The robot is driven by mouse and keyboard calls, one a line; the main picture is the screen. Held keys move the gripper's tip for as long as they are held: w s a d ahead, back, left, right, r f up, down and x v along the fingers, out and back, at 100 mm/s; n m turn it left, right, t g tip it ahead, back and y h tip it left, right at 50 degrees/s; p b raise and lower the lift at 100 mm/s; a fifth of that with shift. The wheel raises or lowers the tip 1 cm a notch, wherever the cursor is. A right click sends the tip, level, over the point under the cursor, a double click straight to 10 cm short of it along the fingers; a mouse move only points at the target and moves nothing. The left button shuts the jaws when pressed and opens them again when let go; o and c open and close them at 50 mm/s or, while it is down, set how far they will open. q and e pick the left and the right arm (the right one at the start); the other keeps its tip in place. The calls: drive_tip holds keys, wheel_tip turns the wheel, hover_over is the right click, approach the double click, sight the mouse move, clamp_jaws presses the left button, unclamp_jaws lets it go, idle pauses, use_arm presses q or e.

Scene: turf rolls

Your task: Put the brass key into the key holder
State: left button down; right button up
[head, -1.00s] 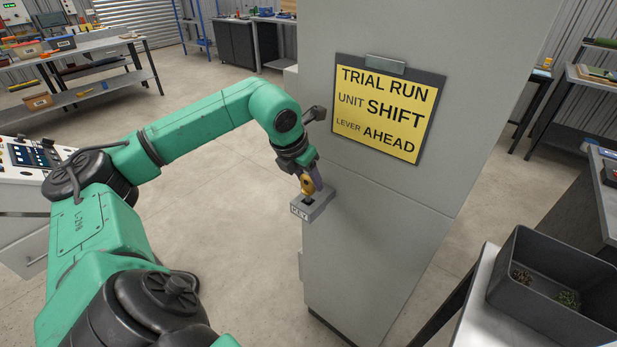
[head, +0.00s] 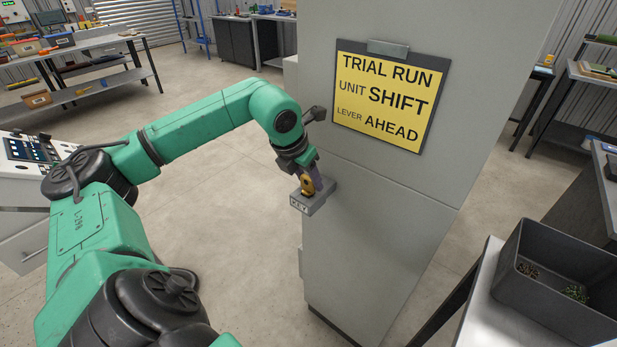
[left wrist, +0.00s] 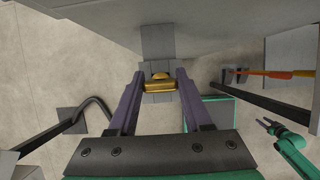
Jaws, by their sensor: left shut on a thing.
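The brass key (head: 307,185) is between the fingers of my left gripper (head: 311,181). In the left wrist view the key (left wrist: 159,84) shows as a gold block with a finger of the left gripper (left wrist: 158,84) on each side. The key holder (head: 318,200), a small grey block labelled KEY, is fixed to the side of the grey cabinet. The key is right at the top of the holder; its lower end is hidden, so I cannot tell how deep it sits.
The tall grey cabinet (head: 390,200) carries a yellow sign (head: 384,98) on a dark clipboard. A dark bin (head: 550,290) stands on a table at the lower right. A shelf bench (head: 85,70) is at the back left. Open floor lies left of the cabinet.

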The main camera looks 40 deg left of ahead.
sight(307, 177)
use_arm(q)
drive_tip(key=shift+f, duration=0.25)
drive_tip(key=shift+c, duration=1.3)
unclamp_jaws()
drive_tip(key=b+v, duration=0.1)
drive_tip(key=v, duration=0.4)
drive_tip(key=shift+r, duration=0.3)
drive_tip(key=p+v, duration=0.1)
drive_tip(key=v, duration=0.8)
drive_tip(key=shift+s, duration=0.15)
